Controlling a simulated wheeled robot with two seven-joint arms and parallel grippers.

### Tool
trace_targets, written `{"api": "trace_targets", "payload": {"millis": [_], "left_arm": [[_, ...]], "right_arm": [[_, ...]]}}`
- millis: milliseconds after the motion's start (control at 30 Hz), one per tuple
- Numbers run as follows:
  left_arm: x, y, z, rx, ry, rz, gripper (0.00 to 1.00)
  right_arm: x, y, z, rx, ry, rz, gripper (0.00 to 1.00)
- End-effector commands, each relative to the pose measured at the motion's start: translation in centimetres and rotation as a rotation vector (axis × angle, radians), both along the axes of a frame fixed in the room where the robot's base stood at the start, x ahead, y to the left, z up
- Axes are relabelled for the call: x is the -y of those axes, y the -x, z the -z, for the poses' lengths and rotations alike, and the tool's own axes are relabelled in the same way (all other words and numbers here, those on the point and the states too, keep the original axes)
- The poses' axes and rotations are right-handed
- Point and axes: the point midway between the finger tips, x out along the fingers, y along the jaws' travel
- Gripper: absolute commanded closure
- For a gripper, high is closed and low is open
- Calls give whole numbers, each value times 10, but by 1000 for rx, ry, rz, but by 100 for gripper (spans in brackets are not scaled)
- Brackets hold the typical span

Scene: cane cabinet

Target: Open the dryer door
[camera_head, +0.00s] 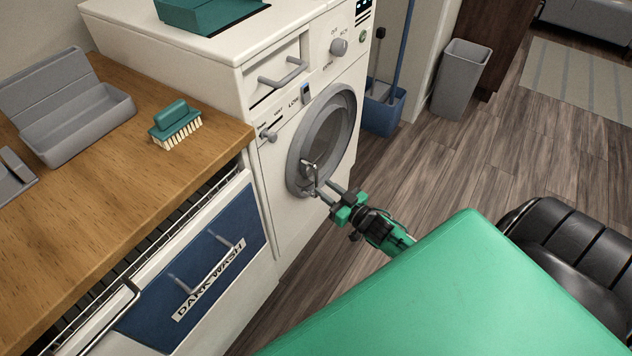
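The dryer is a white front-loading machine (285,215) with a round grey door (339,118) that is closed. A metal handle (309,174) sits at the door's lower left rim. My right gripper (321,188), with green and black parts, reaches in from the lower right. Its two thin fingers are apart and point at the handle. The fingertips are at or very near the handle; I cannot tell whether they touch it. My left gripper is not in view.
A wooden counter (95,190) with a grey open box (75,115) and a brush (175,124) is at left. A blue hamper front (205,262) hangs below. A blue bucket (384,110) and grey bin (460,80) stand beyond the machine.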

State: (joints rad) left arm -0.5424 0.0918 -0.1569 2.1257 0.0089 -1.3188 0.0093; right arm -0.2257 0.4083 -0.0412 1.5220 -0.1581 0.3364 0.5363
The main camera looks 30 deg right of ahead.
Motion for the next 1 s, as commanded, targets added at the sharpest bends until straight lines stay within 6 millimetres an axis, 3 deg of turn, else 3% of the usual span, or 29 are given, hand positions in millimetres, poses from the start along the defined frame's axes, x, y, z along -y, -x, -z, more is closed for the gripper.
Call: {"api": "trace_targets", "payload": {"millis": [100, 300, 733, 900, 1000], "left_arm": [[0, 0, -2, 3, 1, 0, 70], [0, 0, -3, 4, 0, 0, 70], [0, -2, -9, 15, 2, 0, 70], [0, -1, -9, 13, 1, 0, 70], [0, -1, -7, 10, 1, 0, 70]], "right_arm": [[-4, -20, 0, 3, -2, 0, 70], [-8, -40, 1, 0, 0, 0, 70], [-10, -47, 1, -1, -1, 0, 70], [-10, -47, 1, -1, -1, 0, 100], [-10, -47, 1, -1, -1, 0, 100]]}}
